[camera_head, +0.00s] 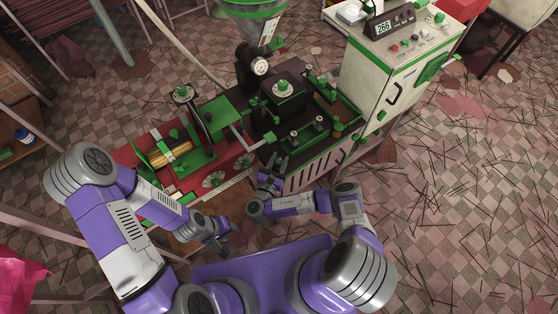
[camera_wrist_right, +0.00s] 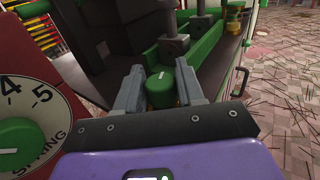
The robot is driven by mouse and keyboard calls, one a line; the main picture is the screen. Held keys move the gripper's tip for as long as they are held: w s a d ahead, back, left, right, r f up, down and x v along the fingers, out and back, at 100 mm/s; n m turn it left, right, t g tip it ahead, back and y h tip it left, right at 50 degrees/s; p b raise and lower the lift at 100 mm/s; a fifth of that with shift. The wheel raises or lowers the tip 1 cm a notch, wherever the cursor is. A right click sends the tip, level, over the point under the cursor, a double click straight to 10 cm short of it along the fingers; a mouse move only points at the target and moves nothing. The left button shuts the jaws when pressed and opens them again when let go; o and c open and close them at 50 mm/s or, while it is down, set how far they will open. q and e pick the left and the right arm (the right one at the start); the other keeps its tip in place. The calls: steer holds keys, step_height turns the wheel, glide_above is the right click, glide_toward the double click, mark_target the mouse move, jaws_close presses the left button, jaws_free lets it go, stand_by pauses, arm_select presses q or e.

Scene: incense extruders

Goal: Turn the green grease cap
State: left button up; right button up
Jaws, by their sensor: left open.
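The green grease cap (camera_wrist_right: 160,88) is a round green cap with a white mark on top. It sits low on the machine's near side, between the two grey fingers of my right gripper (camera_wrist_right: 160,86) in the right wrist view. The fingers flank it closely; I cannot tell whether both touch it. In the head view my right gripper (camera_head: 270,170) is at the machine's front edge, and the cap cannot be made out there. My left gripper (camera_head: 226,240) is open and empty, in front of the machine's red part, apart from the cap.
A red panel with a green dial (camera_wrist_right: 18,145) marked SPRING stands close left of my right gripper. Green blocks with dark posts (camera_wrist_right: 174,47) rise behind the cap. A cream control cabinet (camera_head: 385,70) stands at the machine's right end. The floor (camera_head: 460,210) on the right is littered with sticks.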

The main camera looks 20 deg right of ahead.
mark_target(279, 160)
steer(key=shift+o, duration=1.4)
steer(key=shift+r, duration=0.15)
step_height(279, 160, up, 10)
steer(key=p, duration=0.3)
steer(key=shift+p, duration=0.35)
